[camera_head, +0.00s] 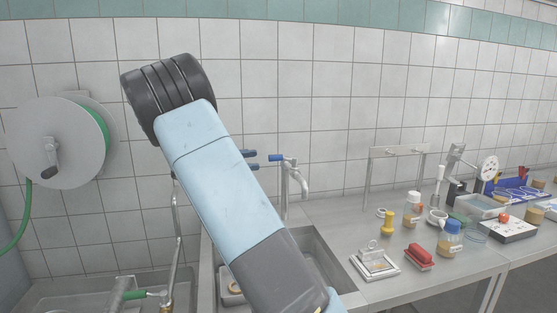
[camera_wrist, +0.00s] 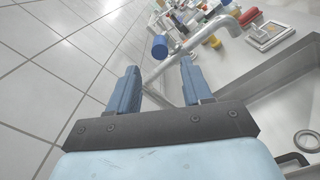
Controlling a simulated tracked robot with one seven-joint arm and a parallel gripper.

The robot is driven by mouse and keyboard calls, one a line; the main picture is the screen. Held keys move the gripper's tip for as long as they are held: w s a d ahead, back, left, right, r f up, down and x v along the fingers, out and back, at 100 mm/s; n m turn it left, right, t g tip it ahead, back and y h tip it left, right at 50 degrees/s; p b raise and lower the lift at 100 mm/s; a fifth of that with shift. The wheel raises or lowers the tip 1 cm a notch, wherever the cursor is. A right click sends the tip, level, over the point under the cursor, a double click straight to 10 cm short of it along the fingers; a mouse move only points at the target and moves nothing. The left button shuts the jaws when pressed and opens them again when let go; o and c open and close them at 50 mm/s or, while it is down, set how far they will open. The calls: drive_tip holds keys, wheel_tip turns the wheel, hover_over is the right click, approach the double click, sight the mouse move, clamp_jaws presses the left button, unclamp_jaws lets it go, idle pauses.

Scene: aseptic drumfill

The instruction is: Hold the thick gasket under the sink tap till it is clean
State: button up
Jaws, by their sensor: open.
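My gripper (camera_wrist: 158,68) is open, with nothing between its two blue fingers. In the head view its fingertips (camera_head: 249,159) show just past my forearm, left of the tap. The sink tap (camera_head: 297,178) has a curved metal spout and a blue handle; it also shows beyond my fingers in the wrist view (camera_wrist: 222,30). A grey ring (camera_wrist: 307,140) lies low at the right of the wrist view, apart from my gripper. I cannot tell whether it is the thick gasket. My forearm hides part of the sink (camera_head: 322,262).
A metal counter (camera_head: 335,222) right of the sink holds a small tray (camera_head: 375,262), a red brush (camera_head: 419,257), a yellow item (camera_head: 387,222) and several bottles. A hose reel (camera_head: 62,142) hangs on the tiled wall at left. A metal rack (camera_head: 398,150) stands behind the counter.

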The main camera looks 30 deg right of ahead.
sight(281, 158)
drive_tip(key=x, duration=1)
drive_tip(key=shift+f, duration=0.1)
clamp_jaws()
idle(0.4)
